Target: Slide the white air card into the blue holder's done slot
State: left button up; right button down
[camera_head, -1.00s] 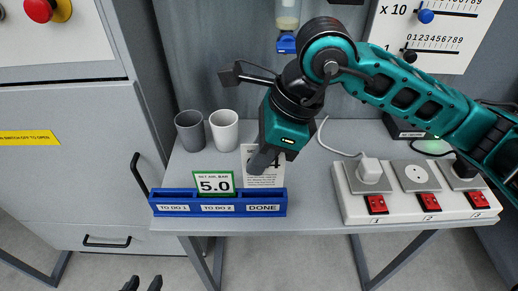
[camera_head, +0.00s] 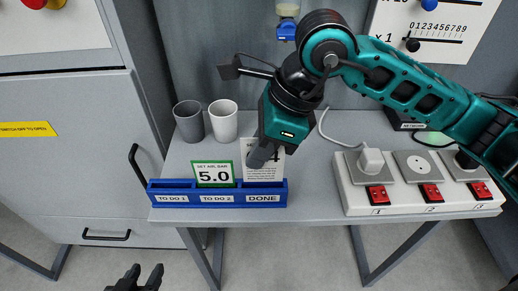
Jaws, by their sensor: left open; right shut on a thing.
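The blue holder (camera_head: 217,201) stands at the table's front edge, with slots labelled TO DO 1, TO DO 2 and DONE from left to right. A green-bordered card reading SET AIR, BAR 5.0 (camera_head: 213,173) stands upright in TO DO 2. The white card (camera_head: 262,174) is upright above the DONE section, its lower edge at the holder's back rim; I cannot tell whether it is inside the slot. My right gripper (camera_head: 258,158) is shut on it and hides part of its print. My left gripper (camera_head: 141,277) is open and empty at the bottom, in front of the table.
A grey cup (camera_head: 189,122) and a white cup (camera_head: 223,121) stand behind the holder. A grey cabinet (camera_head: 70,150) with a black handle is at left. Bare tabletop lies between holder and strip.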

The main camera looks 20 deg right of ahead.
aim_at(252, 181)
jog(key=shift+b, duration=0.3)
dwell(0.7)
jog(key=shift+f, duration=0.1)
dwell(0.4)
jog(key=shift+f+b, duration=2.45)
jog(key=shift+b, duration=0.15)
jog(key=c, duration=0.8)
grip_release()
jog(key=shift+r, duration=0.1)
jog(key=shift+r+p, duration=2.5)
jog(key=shift+r, duration=1.5)
